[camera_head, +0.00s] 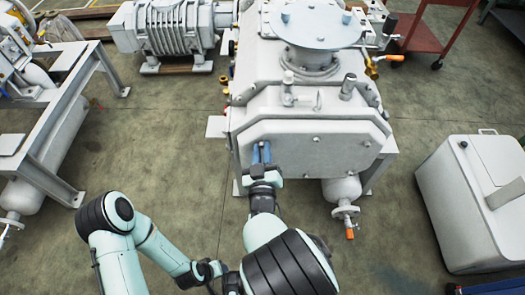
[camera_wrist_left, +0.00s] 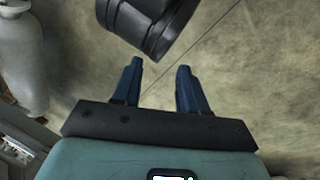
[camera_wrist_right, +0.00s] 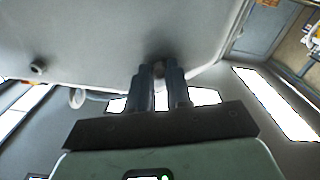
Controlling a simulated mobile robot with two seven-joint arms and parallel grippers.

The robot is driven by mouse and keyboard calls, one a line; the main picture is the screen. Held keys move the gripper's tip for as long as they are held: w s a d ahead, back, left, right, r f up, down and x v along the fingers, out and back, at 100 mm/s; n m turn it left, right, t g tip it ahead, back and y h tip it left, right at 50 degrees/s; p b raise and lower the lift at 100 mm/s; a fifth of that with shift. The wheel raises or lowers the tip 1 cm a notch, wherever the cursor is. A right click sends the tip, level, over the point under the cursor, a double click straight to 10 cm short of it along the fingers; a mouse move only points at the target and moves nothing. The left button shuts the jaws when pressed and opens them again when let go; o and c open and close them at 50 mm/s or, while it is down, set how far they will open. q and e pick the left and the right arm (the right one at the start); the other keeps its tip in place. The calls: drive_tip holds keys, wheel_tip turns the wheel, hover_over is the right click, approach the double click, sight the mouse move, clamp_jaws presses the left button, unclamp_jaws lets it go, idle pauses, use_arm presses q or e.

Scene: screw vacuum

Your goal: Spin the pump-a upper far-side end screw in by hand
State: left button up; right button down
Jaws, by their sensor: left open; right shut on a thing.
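The white pump (camera_head: 320,158) shows its flat end plate toward me in the head view, with several small screws along its edge, one of them (camera_head: 316,139) at the upper middle. My right gripper (camera_head: 261,153) reaches the left part of this plate. In the right wrist view its blue fingers (camera_wrist_right: 159,72) are shut on a small screw at the plate, mostly hidden between the tips. Another screw head (camera_wrist_right: 38,68) stands on the plate to the left. My left gripper (camera_wrist_left: 158,82) is open and empty above the floor, with a dark part of my arm just beyond it.
A red cart (camera_head: 425,35) stands at the upper right. A large white box (camera_head: 470,200) stands on the floor at the right. A grey metal frame (camera_head: 60,110) with a tank is at the left. A valve with an orange handle (camera_head: 350,233) hangs below the pump. The floor between is clear.

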use_arm(q)
drive_tip(key=w+a+f+t+b, duration=0.1)
drive_tip(key=w+a+f+b, duration=0.1)
drive_tip(key=w+f+b, duration=0.15)
use_arm(e)
drive_tip(key=m+b, duration=0.2)
drive_tip(key=m, duration=0.9)
drive_tip(key=shift+a+f+m, duration=0.1)
drive_tip(key=shift+f+m, duration=0.05)
drive_tip(key=shift+m, duration=0.15)
use_arm(q)
drive_tip(key=s+a+f+g, duration=0.1)
drive_tip(key=s+f+g, duration=0.1)
drive_tip(key=s+f, duration=0.3)
drive_tip(key=shift+s+f+n+g+b, duration=0.3)
drive_tip(key=shift+s+n+b, duration=0.1)
drive_tip(key=shift+s, duration=0.75)
use_arm(e)
drive_tip(key=shift+m, duration=0.7)
drive_tip(key=c, duration=1)
unclamp_jaws()
drive_tip(key=shift+c, duration=0.2)
